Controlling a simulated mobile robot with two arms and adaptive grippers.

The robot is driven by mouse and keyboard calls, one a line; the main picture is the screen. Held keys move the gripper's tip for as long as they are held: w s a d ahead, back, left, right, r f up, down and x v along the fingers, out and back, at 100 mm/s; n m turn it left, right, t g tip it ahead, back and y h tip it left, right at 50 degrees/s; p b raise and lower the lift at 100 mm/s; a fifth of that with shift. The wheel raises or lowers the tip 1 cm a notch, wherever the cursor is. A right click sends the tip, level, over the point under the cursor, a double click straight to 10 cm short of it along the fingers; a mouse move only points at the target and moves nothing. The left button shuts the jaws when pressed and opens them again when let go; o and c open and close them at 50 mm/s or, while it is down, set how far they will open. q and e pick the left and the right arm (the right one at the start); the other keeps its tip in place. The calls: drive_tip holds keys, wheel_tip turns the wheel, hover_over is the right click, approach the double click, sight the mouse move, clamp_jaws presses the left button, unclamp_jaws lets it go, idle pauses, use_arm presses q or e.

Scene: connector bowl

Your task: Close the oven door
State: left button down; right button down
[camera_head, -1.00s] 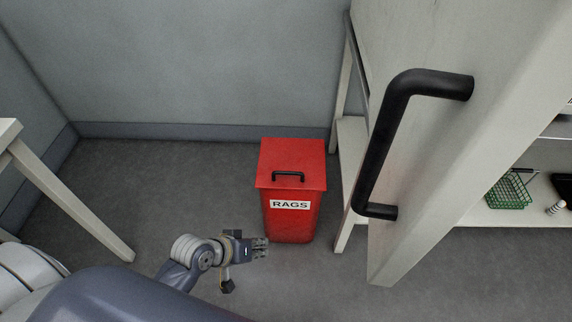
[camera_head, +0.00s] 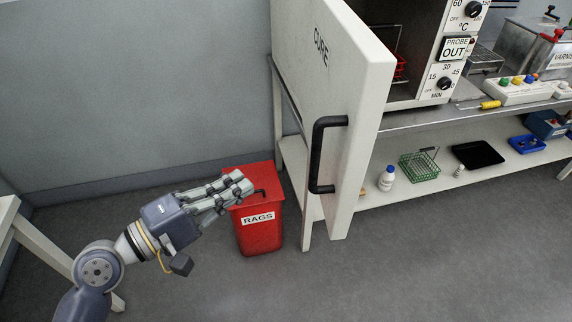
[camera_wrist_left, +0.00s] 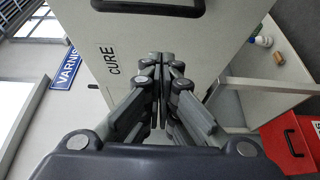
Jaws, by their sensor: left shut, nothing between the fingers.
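The oven door (camera_head: 352,75) is a white panel marked CURE with a black bar handle (camera_head: 319,155). It stands swung open to the left of the oven cavity (camera_head: 392,45), which is visible inside. My left gripper (camera_head: 243,183) is shut and empty, left of the door and apart from it, overlapping the red bin in the head view. In the left wrist view the shut fingers (camera_wrist_left: 162,60) point toward the door's CURE face (camera_wrist_left: 215,35), with part of the handle (camera_wrist_left: 150,5) at the top edge. My right gripper is not in view.
A red RAGS bin (camera_head: 262,228) stands on the floor left of the bench (camera_head: 430,118). The lower shelf (camera_head: 372,200) holds a green basket (camera_head: 418,167), a white bottle (camera_head: 386,178) and a black tray (camera_head: 478,155). The floor in front is clear.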

use_arm(q)
drive_tip(key=w+d+p, duration=0.3)
drive_tip(key=w+d, duration=0.1)
drive_tip(key=d, duration=0.5)
drive_tip(key=shift+w, duration=0.25)
drive_tip(key=shift+d+r+p, duration=0.1)
drive_tip(key=shift+p, duration=0.25)
